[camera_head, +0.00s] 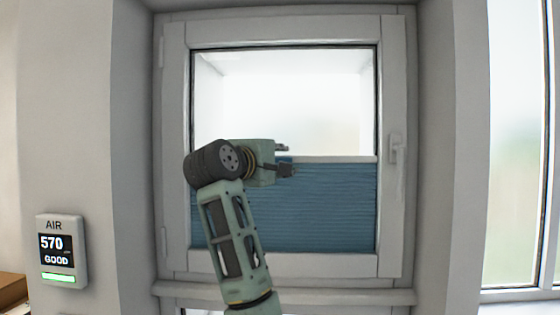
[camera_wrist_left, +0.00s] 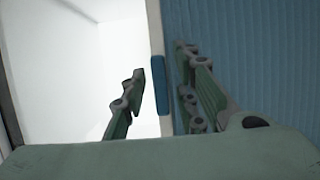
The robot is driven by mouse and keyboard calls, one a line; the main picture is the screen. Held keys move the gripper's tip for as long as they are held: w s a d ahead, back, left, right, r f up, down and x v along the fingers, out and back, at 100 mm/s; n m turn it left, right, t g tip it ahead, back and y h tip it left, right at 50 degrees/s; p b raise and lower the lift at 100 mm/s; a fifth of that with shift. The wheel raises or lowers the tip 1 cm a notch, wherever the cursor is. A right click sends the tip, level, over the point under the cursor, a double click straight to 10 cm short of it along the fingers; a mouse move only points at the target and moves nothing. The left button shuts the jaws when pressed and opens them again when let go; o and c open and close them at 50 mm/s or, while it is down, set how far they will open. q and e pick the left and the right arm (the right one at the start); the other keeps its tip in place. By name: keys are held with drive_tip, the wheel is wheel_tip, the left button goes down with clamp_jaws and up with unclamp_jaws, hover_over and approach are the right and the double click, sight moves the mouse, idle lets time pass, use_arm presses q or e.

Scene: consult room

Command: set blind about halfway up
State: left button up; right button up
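The blue pleated blind (camera_head: 325,205) covers the lower part of the window pane. Its pale top rail (camera_head: 345,159) lies level, a little below mid-height of the glass, and clear glass shows above it. My left gripper (camera_head: 286,159) is at this rail, near the middle of its width. In the left wrist view, the rail (camera_wrist_left: 155,35) with a dark blue tab (camera_wrist_left: 160,84) lies between the two spread fingers. A gap shows between the tab and each finger. My right gripper is in neither view.
The window frame (camera_head: 393,220) surrounds the blind, with a handle (camera_head: 395,150) on its right side. A sill (camera_head: 340,296) runs below. An air monitor (camera_head: 60,250) hangs on the left wall. Another window (camera_head: 515,150) is at the right.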

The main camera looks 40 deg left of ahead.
use_arm(q)
drive_tip(key=shift+s, duration=0.2)
drive_tip(key=s+d, duration=0.2)
drive_tip(key=s, duration=0.9)
drive_tip(key=shift+s, duration=0.25)
